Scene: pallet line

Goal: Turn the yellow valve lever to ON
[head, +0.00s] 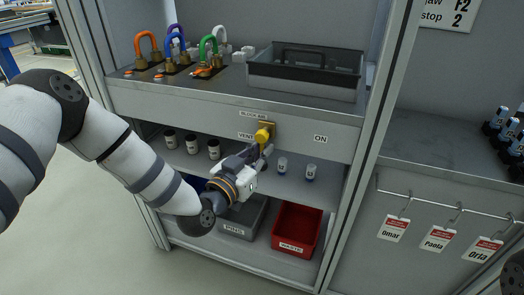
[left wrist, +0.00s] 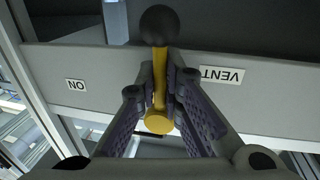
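The yellow valve lever (head: 263,134) is on the front panel of the shelf, between the VENT label (head: 246,135) and the ON label (head: 320,138). In the left wrist view, which is upside down, the lever (left wrist: 159,92) runs from its yellow hub to a black knob (left wrist: 160,25). It hangs about straight down, pointing at neither label. My left gripper (left wrist: 161,78) has its fingers closed on both sides of the lever's shaft, between hub and knob. In the head view the left gripper (head: 260,155) covers most of the lever. My right gripper does not show.
Padlocks (head: 207,58) and a grey tray (head: 305,78) stand on the shelf above. Small jars (head: 192,144) stand below. A grey bin (head: 240,228) and a red bin (head: 297,230) are lower down. A cabinet post (head: 374,120) stands right of ON. Tags (head: 438,239) hang farther right.

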